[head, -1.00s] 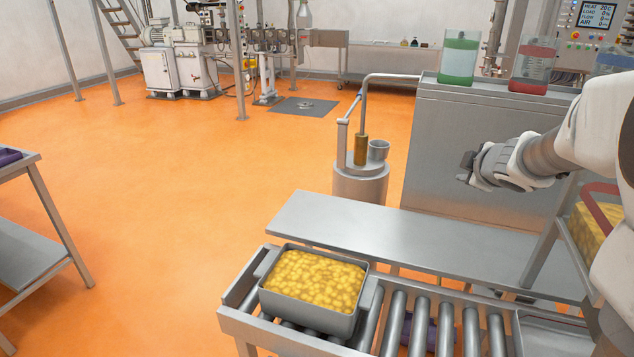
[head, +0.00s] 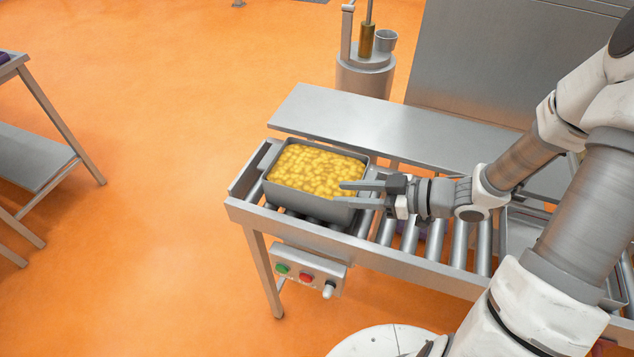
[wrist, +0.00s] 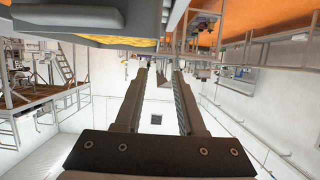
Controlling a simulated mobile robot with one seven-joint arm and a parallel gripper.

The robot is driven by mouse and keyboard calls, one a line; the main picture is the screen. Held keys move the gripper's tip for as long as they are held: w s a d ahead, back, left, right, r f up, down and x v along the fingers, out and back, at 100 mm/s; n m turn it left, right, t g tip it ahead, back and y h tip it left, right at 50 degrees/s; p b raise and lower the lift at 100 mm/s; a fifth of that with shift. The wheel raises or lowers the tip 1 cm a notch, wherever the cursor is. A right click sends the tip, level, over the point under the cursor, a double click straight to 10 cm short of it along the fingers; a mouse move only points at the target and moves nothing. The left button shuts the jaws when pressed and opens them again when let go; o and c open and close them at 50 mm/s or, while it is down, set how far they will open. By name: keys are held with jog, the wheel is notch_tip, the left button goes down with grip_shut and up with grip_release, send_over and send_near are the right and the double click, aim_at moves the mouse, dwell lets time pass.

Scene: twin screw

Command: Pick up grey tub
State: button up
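The grey tub (head: 305,204), full of yellow lumps, sits upright at the left end of the roller conveyor (head: 395,251). My gripper (head: 340,193) is open and empty, its two fingers pointing left. In the head view the fingertips overlap the tub's right front corner; I cannot tell whether they touch it. In the wrist view the fingers (wrist: 159,66) are apart with nothing between them. A grey wall, seemingly the tub's (wrist: 85,17), fills the top left there, with a strip of yellow beside it.
A flat steel bench (head: 375,127) runs behind the conveyor. A control box (head: 308,272) with green and red buttons hangs at its front. A steel drum (head: 364,78) with a pipe and a small cup stands behind. Open orange floor lies to the left.

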aim_at(304, 193)
jog(key=x, duration=0.3)
jog(key=f+b+x, duration=0.1)
jog(key=x, duration=0.6)
jog(key=shift+w+d+f, duration=0.1)
jog(key=shift+w+f, duration=0.1)
jog(key=shift+w+a+f, duration=0.15)
jog(key=shift+a, duration=0.3)
grip_shut()
dwell(0.7)
